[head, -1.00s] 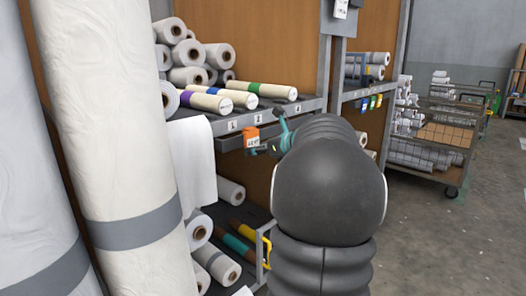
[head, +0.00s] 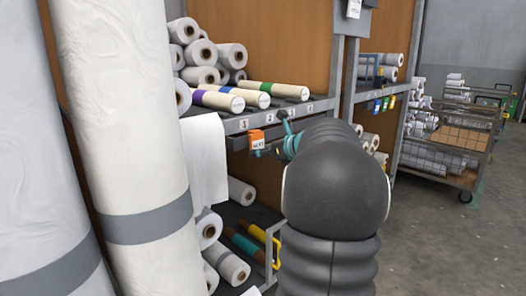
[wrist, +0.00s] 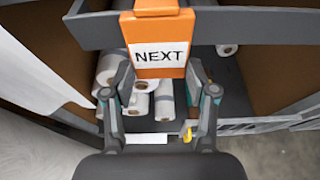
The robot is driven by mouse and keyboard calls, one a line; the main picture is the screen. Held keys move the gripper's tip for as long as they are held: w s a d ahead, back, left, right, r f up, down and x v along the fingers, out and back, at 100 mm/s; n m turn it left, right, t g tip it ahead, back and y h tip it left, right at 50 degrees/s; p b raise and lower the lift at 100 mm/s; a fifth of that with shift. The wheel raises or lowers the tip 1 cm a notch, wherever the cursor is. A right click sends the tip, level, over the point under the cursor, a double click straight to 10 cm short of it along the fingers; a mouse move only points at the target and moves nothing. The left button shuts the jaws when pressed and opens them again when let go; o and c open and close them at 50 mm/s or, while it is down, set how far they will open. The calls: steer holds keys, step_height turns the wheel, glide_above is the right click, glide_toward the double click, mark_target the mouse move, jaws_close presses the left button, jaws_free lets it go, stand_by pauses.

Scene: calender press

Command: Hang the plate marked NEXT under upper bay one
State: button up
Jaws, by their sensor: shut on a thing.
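The orange plate (head: 256,140) has a white panel and hangs in front of the upper shelf's front edge (head: 278,117), below the small white bay labels at its left end. In the wrist view the plate (wrist: 157,44) is upright and its panel reads NEXT. My gripper (wrist: 160,76) is shut on the plate, with one finger at each lower side of it. In the head view my gripper (head: 272,147) is small and partly hidden by my arm. The label digits are too small to read surely. Whether the plate touches the rail behind it is unclear.
Cream rolls with purple, blue and green bands (head: 275,90) lie on the upper shelf. A white sheet (head: 205,155) hangs just left of the plate. Large wrapped rolls (head: 125,130) stand at left. More rolls lie on the lower shelf. Floor at right is open before a cart (head: 445,160).

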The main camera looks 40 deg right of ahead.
steer(key=o, duration=1.1)
steer(key=shift+o, duration=0.2)
steer(key=a+v, duration=0.1)
steer(key=v, duration=1.1)
steer(key=shift+d, duration=0.45)
